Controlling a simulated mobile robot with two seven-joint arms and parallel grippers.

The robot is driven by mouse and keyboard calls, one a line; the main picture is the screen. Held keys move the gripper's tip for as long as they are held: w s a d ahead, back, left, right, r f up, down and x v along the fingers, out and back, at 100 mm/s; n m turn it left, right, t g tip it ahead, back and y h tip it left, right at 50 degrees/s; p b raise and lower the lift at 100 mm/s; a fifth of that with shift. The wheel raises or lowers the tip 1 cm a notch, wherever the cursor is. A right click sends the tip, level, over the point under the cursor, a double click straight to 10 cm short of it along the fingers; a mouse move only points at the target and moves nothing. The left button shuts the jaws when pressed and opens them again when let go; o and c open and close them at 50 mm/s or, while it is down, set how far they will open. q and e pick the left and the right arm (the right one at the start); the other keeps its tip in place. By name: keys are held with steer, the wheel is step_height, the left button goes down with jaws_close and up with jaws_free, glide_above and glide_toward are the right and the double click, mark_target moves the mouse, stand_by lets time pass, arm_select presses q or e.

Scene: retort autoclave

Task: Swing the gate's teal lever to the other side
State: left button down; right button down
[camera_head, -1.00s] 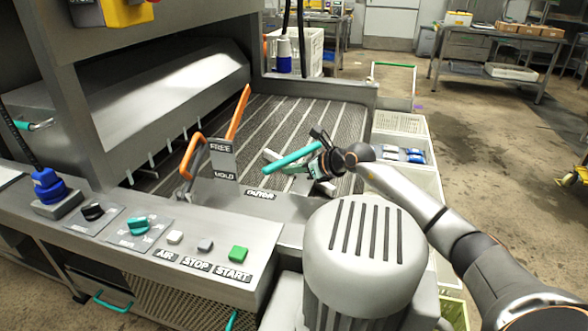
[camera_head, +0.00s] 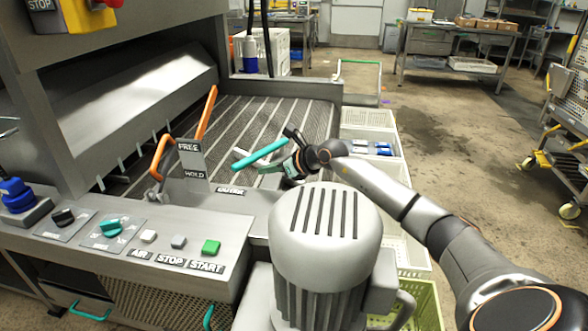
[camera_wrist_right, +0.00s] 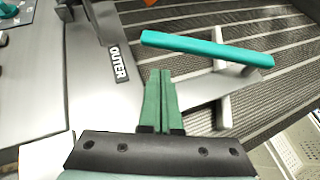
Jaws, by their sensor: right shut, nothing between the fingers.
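The gate's teal lever (camera_head: 260,153) lies slanted over the ribbed conveyor bed, beyond the plate marked OUTER. In the right wrist view its teal bar (camera_wrist_right: 205,47) crosses the upper middle, above a grey arm that runs to the right. My right gripper (camera_head: 290,158) is beside the lever, near its right part. In the right wrist view its two green fingers (camera_wrist_right: 161,74) are together and empty, pointing at the bar. A gap shows between fingertips and bar in that picture; I cannot tell the depth. My left gripper is not in view.
An orange handle (camera_head: 205,115) stands left of the lever, by the FREE/HOLD plate (camera_head: 192,160). A button panel (camera_head: 160,256) is at the front. A grey ribbed motor housing (camera_head: 325,225) stands close before my right arm. Pale crates (camera_head: 368,118) line the right side.

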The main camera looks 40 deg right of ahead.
steer(key=v, duration=0.8)
steer(key=shift+s+a, duration=0.15)
steer(key=shift+a, duration=0.1)
steer(key=shift+s+r, duration=0.4)
